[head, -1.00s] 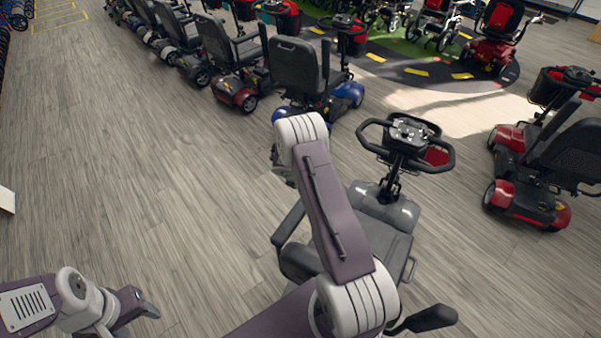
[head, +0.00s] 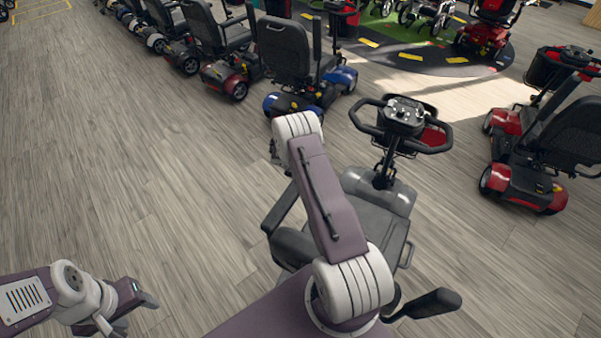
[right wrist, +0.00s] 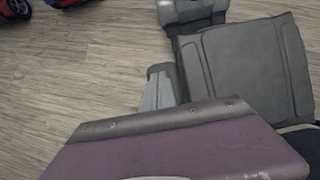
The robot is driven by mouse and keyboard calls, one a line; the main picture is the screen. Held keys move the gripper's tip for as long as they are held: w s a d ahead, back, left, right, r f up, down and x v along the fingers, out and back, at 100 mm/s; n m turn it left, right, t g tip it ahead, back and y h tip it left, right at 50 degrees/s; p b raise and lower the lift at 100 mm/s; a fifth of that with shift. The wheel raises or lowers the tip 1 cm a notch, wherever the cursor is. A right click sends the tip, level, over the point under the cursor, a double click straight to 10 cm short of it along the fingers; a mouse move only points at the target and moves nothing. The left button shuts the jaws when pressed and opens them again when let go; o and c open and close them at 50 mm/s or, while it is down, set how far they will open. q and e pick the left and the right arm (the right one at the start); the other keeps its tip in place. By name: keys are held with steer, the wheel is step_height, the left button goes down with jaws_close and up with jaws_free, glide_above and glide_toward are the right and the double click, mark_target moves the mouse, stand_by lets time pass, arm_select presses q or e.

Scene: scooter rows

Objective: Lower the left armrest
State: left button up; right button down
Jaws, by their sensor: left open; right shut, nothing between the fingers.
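The grey-black scooter seat (head: 385,232) stands in front of me, its handlebar (head: 402,117) facing away. The left armrest (head: 281,207) is a dark pad along the seat's left side; its rear joint is hidden, and I cannot tell its exact tilt. The right armrest (head: 432,303) sticks out at the lower right. My left gripper (head: 146,297) is open and empty over the floor, well left of the seat. My right arm crosses above the seat and hides part of it; its fingers are hidden. The right wrist view shows the seat (right wrist: 245,65) and my purple arm link.
A blue scooter (head: 285,48) stands beyond the left armrest, at the end of a row. A red scooter (head: 525,183) stands to the right. The floor (head: 140,190) left of the seat is clear.

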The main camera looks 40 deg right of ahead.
steer(key=shift+s+a+f, duration=0.2)
steer(key=shift+s+f, duration=0.1)
steer(key=shift+f, duration=0.1)
steer(key=v, duration=0.9)
steer(key=shift+w+d+r, duration=0.15)
steer(key=shift+w+r, duration=0.2)
